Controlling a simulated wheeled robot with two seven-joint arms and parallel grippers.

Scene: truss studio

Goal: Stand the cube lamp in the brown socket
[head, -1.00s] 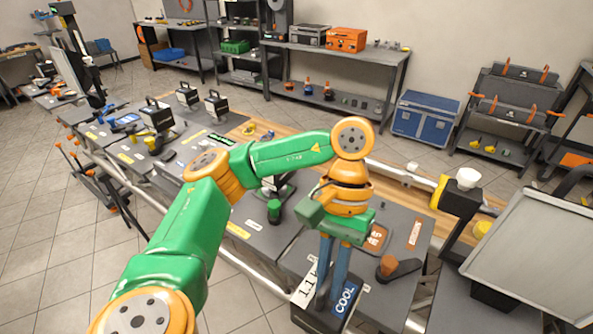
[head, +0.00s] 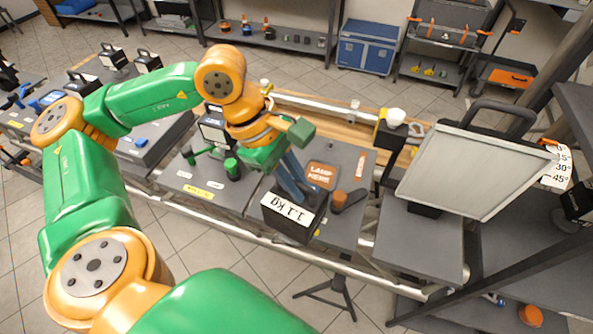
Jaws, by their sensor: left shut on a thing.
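The cube lamp (head: 309,223) is a dark box with a white "1.1 kg" label, in the head view at the front edge of the bench. My left gripper (head: 297,190) points down over it, shut on its top; the fingers hide its handle. I cannot tell whether the lamp is clear of the bench top. The brown socket, a square marked "LAMP HERE" (head: 322,174), lies just behind and to the right of the lamp. Its top is uncovered; its near edge is close to the lamp in the picture. My right gripper is not in view.
An orange-brown knob (head: 340,198) on a dark base stands right of the lamp. A large pale panel (head: 473,172) stands farther right. Green-topped items (head: 232,167) and another cube lamp (head: 214,130) are to the left. A metal rail (head: 255,229) runs along the front.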

